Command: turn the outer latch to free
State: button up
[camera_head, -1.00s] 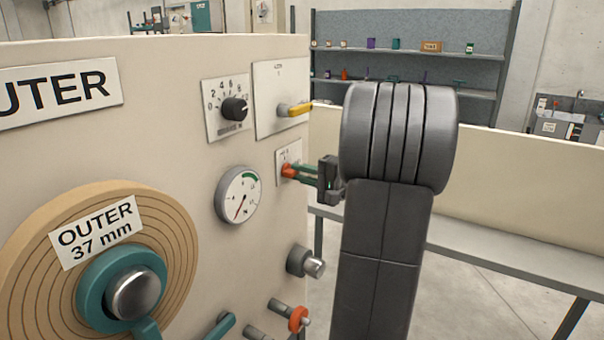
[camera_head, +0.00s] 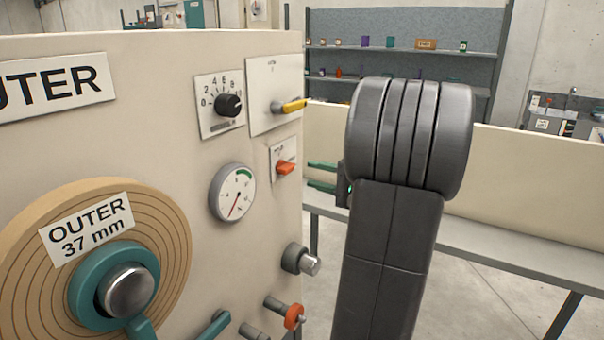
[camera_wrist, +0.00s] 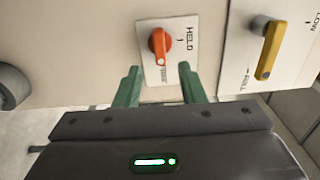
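An orange latch handle (camera_head: 286,168) sits on a small white plate (camera_head: 290,150) near the right edge of the cream panel. In the wrist view the handle (camera_wrist: 158,45) points down, toward a small label too blurred to read. The word HELD (camera_wrist: 189,45) is on the right side of that plate, and the handle does not point at it. My gripper (camera_head: 312,176) is open and empty, just right of the handle and apart from it. In the wrist view its green fingers (camera_wrist: 160,70) stand on either side of the handle's lower end.
A yellow switch (camera_head: 292,105), a black dial (camera_head: 229,104) and a gauge (camera_head: 232,192) are close by on the panel. A silver knob (camera_head: 307,263) and an orange-collared peg (camera_head: 293,317) protrude below. The OUTER reel (camera_head: 165,245) is at lower left.

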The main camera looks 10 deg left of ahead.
aim_at(292, 169)
jog(key=v, duration=0.7)
jog(key=shift+d, duration=0.35)
jog(key=shift+s+a, duration=0.1)
jog(key=x, duration=1.3)
jog(key=shift+a+p, duration=0.3)
jog(key=shift+a, duration=0.05)
jog(key=shift+d, duration=0.1)
